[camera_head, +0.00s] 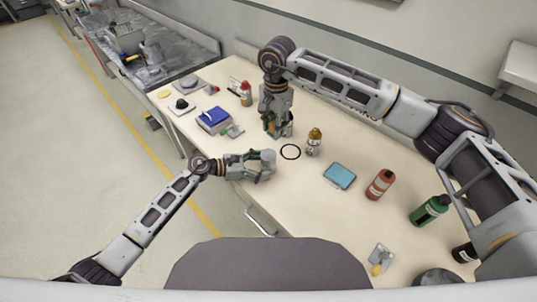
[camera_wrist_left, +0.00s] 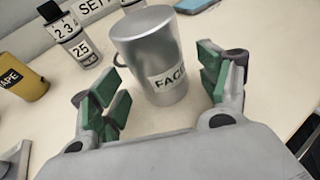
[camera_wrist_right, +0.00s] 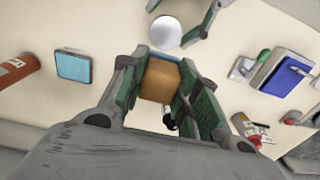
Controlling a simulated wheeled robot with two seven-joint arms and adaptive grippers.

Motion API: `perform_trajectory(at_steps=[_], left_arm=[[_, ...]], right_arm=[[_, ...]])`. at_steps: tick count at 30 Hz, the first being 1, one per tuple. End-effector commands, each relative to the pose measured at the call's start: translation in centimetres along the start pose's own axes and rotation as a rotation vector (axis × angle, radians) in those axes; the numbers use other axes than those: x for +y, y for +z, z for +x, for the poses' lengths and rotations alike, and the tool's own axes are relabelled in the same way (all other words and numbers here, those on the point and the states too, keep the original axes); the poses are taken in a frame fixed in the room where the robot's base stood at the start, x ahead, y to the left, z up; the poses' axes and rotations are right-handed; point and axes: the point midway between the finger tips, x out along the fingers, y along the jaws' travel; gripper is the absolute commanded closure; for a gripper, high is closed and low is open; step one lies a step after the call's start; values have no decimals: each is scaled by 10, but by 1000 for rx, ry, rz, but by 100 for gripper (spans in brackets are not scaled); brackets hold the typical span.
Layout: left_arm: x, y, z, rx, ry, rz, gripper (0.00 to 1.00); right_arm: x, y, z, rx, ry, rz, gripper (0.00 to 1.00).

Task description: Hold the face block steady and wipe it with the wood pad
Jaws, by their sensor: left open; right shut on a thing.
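The face block is a silver cylinder (camera_head: 268,157) standing on the table near its front edge. In the left wrist view the face block (camera_wrist_left: 150,50) shows a label starting "FAC". My left gripper (camera_head: 263,166) is open, with its green-padded fingers (camera_wrist_left: 158,90) on either side of the block; I see gaps there. My right gripper (camera_wrist_right: 162,88) is shut on the wood pad (camera_wrist_right: 160,78), a tan block between its fingers. In the head view my right gripper (camera_head: 278,131) is beyond the face block, pointing down, and mostly hides the pad.
A light-blue pad (camera_head: 340,176), red bottle (camera_head: 381,184) and green bottle (camera_head: 430,209) lie farther right. A blue box (camera_head: 214,119) is to the left.

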Motion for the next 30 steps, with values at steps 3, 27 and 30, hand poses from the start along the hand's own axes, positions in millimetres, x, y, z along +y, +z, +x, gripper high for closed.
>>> perform_trajectory(at_steps=[3, 27, 30], left_arm=[[0, -1, -12, 2, 0, 0, 24], [0, 0, -98, 1, 1, 0, 24], [0, 0, -102, 1, 0, 0, 24]], right_arm=[[0, 0, 0, 0, 0, 0, 91], [0, 0, 0, 0, 0, 0, 91], [0, 0, 0, 0, 0, 0, 91]])
